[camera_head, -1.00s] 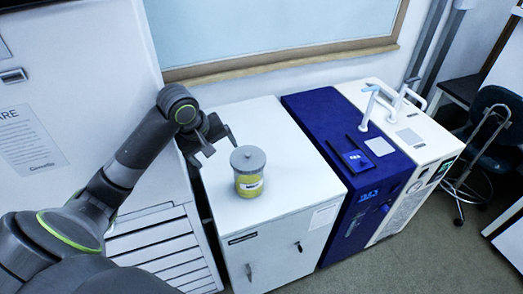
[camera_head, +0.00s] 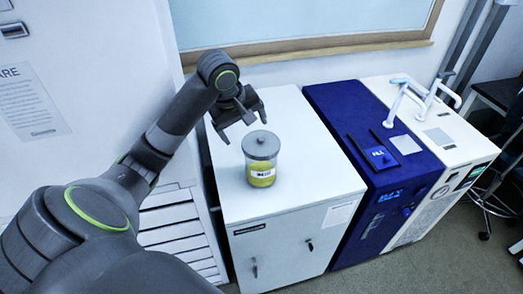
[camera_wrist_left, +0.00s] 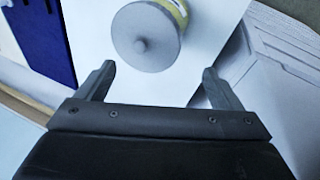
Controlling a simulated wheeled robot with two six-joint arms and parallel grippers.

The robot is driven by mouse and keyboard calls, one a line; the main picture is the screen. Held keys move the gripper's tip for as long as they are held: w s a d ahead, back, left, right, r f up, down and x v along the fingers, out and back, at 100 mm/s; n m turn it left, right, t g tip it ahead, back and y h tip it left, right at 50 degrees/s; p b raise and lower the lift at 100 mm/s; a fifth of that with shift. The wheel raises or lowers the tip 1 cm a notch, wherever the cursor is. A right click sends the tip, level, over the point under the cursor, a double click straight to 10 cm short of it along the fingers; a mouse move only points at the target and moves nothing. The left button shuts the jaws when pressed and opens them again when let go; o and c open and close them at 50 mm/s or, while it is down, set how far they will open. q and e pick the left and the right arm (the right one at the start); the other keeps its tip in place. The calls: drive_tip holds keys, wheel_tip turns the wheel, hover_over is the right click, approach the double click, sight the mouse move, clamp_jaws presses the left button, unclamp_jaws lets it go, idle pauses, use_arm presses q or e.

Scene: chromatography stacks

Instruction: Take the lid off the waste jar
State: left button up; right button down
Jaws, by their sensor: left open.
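The waste jar (camera_head: 262,172) stands upright on the white cabinet, with yellow contents and a white label. Its grey lid (camera_head: 261,146) with a small knob sits on top. In the left wrist view the lid (camera_wrist_left: 146,38) faces the camera, ahead of the fingers, with the yellow jar side (camera_wrist_left: 180,10) just behind it. My left gripper (camera_head: 236,133) is open and empty, just behind and to the left of the lid, apart from it. Its two fingers also show in the left wrist view (camera_wrist_left: 156,80). My right gripper is not in view.
The white cabinet (camera_head: 290,125) has free top surface around the jar. To its right stand a blue unit (camera_head: 335,110) with a small panel and a white machine (camera_head: 455,135) with white curved arms. A window ledge (camera_head: 300,52) runs behind.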

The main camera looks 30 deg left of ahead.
sight(253, 145)
use_arm(q)
drive_tip(key=shift+b+x, duration=0.6)
drive_tip(key=shift+x, duration=0.6)
drive_tip(key=x, duration=0.4)
drive_tip(key=shift+w+d, duration=0.1)
drive_tip(key=shift+d, duration=0.2)
drive_tip(key=shift+w+f, duration=0.1)
drive_tip(key=shift+f, duration=0.2)
drive_tip(key=shift+c, duration=0.3)
drive_tip(key=c, duration=1)
